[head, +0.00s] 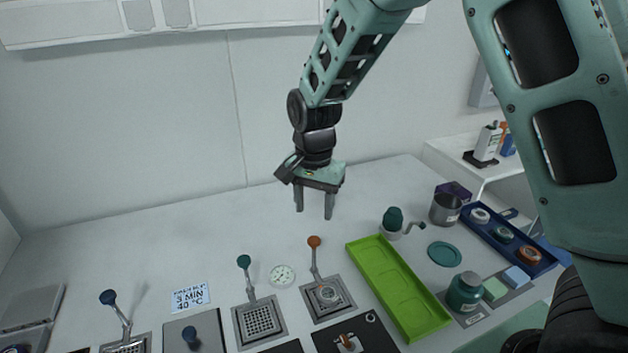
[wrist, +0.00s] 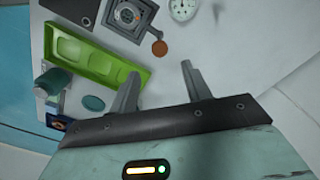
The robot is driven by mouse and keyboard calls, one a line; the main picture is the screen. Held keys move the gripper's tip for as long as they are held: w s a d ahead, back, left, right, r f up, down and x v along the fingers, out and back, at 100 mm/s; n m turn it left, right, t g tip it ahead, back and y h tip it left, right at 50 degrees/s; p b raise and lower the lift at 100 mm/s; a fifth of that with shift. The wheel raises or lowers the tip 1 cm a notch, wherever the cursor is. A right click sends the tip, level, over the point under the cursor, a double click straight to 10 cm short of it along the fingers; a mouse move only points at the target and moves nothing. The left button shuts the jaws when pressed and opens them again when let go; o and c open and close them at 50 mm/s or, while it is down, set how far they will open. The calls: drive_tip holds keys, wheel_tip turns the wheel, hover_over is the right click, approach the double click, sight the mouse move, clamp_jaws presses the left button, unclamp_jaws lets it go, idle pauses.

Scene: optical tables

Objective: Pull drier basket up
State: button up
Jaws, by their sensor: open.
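Several wells with ball-topped handles line the table front: blue-knobbed (head: 108,297), green-knobbed (head: 244,261) and orange-knobbed (head: 314,242). I cannot tell for sure which handle belongs to the drier basket. A grid basket (head: 260,320) sits in the green-knobbed well, and the blue-knobbed one is cut off by the bottom edge. A sign reading "5 MIN 40 °C" (head: 189,297) lies between these two. My gripper (head: 314,213) is open and empty, fingers down, above the back of the table, behind the orange knob. The wrist view shows its spread fingers (wrist: 160,70) and the orange knob (wrist: 159,48) beyond them.
A green tray (head: 383,262) lies right of the orange-knobbed well. Farther right are a lidded jar (head: 465,291), a metal cup (head: 445,209) and a blue tray (head: 483,236). A round dial (head: 282,275) lies between the green and orange handles. The back left is clear.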

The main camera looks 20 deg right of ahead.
wheel_tip(320, 180, up, 7)
drive_tip(key=shift+r+b, duration=0.15)
drive_tip(key=shift+b, duration=0.2)
idle(0.3)
drive_tip(key=s+a+n, duration=0.3)
drive_tip(key=s+n, duration=0.5)
drive_tip(key=s, duration=0.5)
drive_tip(key=s+a+f+n, duration=0.1)
drive_tip(key=s+a+n, duration=0.2)
drive_tip(key=s+n, duration=0.5)
drive_tip(key=s, duration=0.6)
drive_tip(key=shift+a+f+n+y, duration=0.2)
drive_tip(key=shift+f+n+y, duration=0.1)
drive_tip(key=shift+n, duration=0.1)
drive_tip(key=shift+r, duration=0.1)
